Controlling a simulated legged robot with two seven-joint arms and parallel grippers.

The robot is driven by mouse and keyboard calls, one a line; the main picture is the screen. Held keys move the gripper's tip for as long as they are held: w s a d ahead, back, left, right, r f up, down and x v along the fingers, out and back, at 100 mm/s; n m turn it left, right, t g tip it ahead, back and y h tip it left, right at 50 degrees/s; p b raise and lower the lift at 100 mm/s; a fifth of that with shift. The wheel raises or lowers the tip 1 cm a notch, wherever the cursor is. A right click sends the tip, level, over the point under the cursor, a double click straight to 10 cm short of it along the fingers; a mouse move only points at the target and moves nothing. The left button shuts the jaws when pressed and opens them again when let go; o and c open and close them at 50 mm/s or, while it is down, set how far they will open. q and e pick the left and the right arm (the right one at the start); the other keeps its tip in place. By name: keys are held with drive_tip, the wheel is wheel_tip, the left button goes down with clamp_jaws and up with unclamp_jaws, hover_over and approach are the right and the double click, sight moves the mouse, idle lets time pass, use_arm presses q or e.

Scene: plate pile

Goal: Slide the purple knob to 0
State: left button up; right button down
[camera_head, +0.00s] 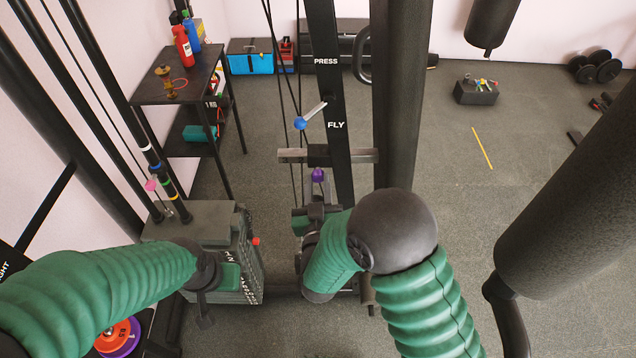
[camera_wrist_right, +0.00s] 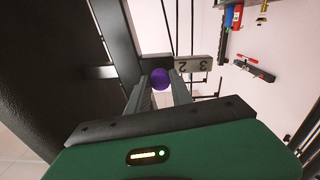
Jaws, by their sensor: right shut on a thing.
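The purple knob (camera_head: 318,175) sits just under a dark slider block on a horizontal grey bar (camera_head: 292,156), at the black upright marked PRESS and FLY. My right gripper (camera_head: 317,200) is below the knob. In the right wrist view the knob (camera_wrist_right: 160,79) lies between the two fingertips (camera_wrist_right: 160,92), and the gripper is shut on it.
A blue-tipped lever (camera_head: 301,122) sticks out of the upright above the bar. The weight stack (camera_head: 205,218) stands left of my right gripper. A thick dark post (camera_head: 400,90) rises close on the right. A black shelf (camera_head: 178,88) stands at the back left.

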idle(0.7)
drive_tip(key=shift+w+b, duration=0.45)
drive_tip(key=shift+w, duration=0.7)
drive_tip(key=shift+w+r, duration=0.1)
drive_tip(key=c, duration=1.5)
unclamp_jaws()
drive_tip(key=o, duration=0.4)
drive_tip(key=shift+w+a, duration=0.15)
